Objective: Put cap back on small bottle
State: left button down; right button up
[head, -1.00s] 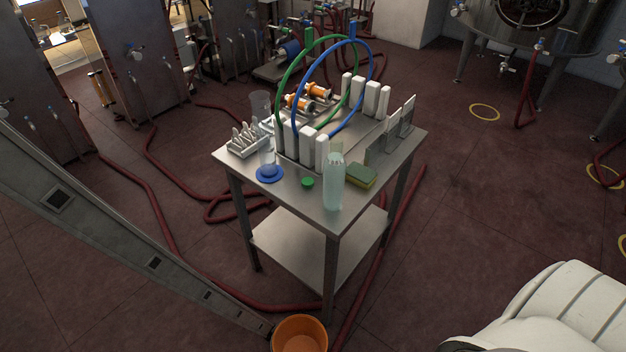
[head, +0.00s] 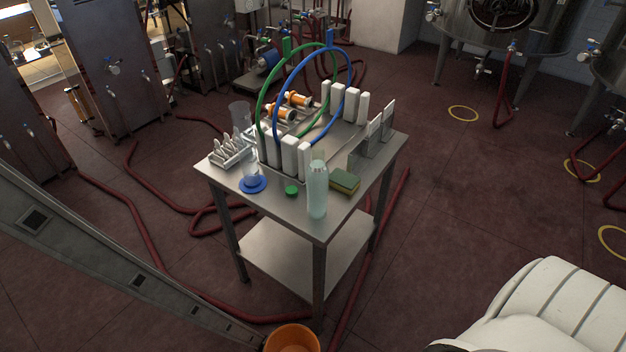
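A pale translucent bottle (head: 317,190) stands upright near the front corner of the metal table (head: 322,228). A small green cap (head: 291,191) lies on the tabletop just left of the bottle, apart from it. A blue round lid-like piece (head: 253,184) lies further left, near the table's left edge. Which of these the task calls the small bottle's cap I cannot tell for sure. Neither gripper shows in the head view.
A green and yellow sponge (head: 344,181) lies right of the bottle. An orange bucket (head: 292,338) stands on the floor in front.

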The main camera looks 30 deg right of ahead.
aim_at(317, 172)
jog(key=l+u, duration=0.15)
jog(key=l, duration=0.45)
jog(key=l+u, duration=0.1)
jog(key=l, duration=0.55)
jog(key=l+u, duration=0.15)
jog(key=l, duration=0.45)
jog(key=l+u, duration=0.1)
jog(key=l, duration=0.5)
jog(key=k+l+u, duration=0.15)
jog(key=l, duration=0.45)
jog(key=l+u, duration=0.1)
jog(key=l, duration=0.5)
jog(key=k, duration=0.05)
